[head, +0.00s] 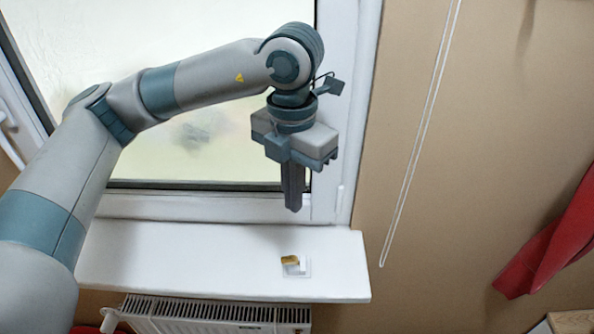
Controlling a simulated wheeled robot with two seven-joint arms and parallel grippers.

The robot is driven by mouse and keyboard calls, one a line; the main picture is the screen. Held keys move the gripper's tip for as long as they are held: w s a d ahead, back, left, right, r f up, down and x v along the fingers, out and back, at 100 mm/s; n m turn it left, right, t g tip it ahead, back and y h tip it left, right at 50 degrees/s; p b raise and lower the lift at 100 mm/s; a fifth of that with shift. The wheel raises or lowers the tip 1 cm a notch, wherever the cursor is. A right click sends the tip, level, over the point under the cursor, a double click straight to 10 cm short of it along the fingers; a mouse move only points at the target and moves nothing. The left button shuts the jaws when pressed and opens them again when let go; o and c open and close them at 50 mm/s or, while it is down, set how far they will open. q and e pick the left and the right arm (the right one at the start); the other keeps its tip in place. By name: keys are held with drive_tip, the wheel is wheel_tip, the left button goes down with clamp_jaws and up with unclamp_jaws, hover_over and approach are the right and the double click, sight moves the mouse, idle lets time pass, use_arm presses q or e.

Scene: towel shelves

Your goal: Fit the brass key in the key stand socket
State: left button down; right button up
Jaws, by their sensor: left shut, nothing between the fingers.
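The brass key (289,260) shows as a small golden piece at the white key stand (303,268) on the windowsill. It lies at the stand's upper left side; I cannot tell whether it sits in the socket. My left gripper (293,208) points straight down above the key and stand, clear of both. Its fingers are shut together with nothing between them. The socket itself is too small to make out. My right gripper is not in view.
The white windowsill (180,265) is otherwise bare, with free room left of the stand. A window (200,165) stands behind it and a radiator (215,312) is below. A white cord loop (412,160) hangs at the right, and red cloth (550,245) is at the far right.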

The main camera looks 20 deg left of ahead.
use_arm(q)
wheel_tip(320, 180, up, 6)
drive_tip(key=b, duration=0.1)
drive_tip(key=shift+r+b, duration=0.2)
drive_tip(key=shift+b, duration=0.1)
drive_tip(key=shift+f, duration=0.1)
